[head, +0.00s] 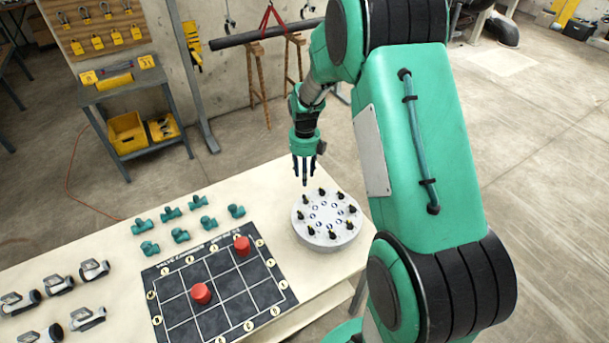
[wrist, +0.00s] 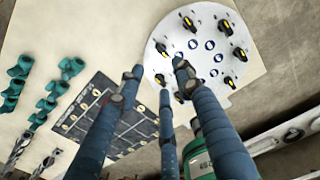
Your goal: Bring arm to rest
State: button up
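My gripper (head: 304,172) is green and black with dark fingers. It hangs pointing down above the far side of the round grey-white disc (head: 327,238) on the table. In the wrist view my gripper (wrist: 160,78) shows its fingers spread apart with nothing between them. The disc (wrist: 200,52) lies below and beyond the fingertips, with several black and yellow knobs around its rim. My arm rises from the lower right of the head view and bends over to the gripper.
A black gridded board (head: 215,295) on the pale table (head: 90,250) carries two red cylinders (head: 201,293). Several teal pipe fittings (head: 181,235) and grey-black valves (head: 88,318) lie left. Behind stand a cart with a yellow bin (head: 127,133) and a dark pipe on stands (head: 265,35).

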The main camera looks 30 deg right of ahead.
dwell(0.3)
jog(key=s+a+r+n+t+b, duration=0.1)
jog(key=s+a+r+n, duration=0.5)
jog(key=r+n, duration=0.4)
jog(key=s+a+r+n+t+b, duration=0.1)
jog(key=s+a+r+n+t, duration=0.1)
jog(key=s+a+r+n, duration=0.65)
jog(key=s+a+r+n+t+b, duration=0.1)
jog(key=s+r+n, duration=0.3)
jog(key=s+n, duration=0.4)
jog(key=s+a+r+n+t+b, duration=0.1)
jog(key=s+a+r+n, duration=0.2)
jog(key=s+n, duration=0.6)
jog(key=shift+a+r+t+b, duration=0.3)
jog(key=shift+a+r, duration=0.05)
jog(key=shift+r, duration=0.45)
jog(key=shift+n, duration=0.25)
dwell(1.2)
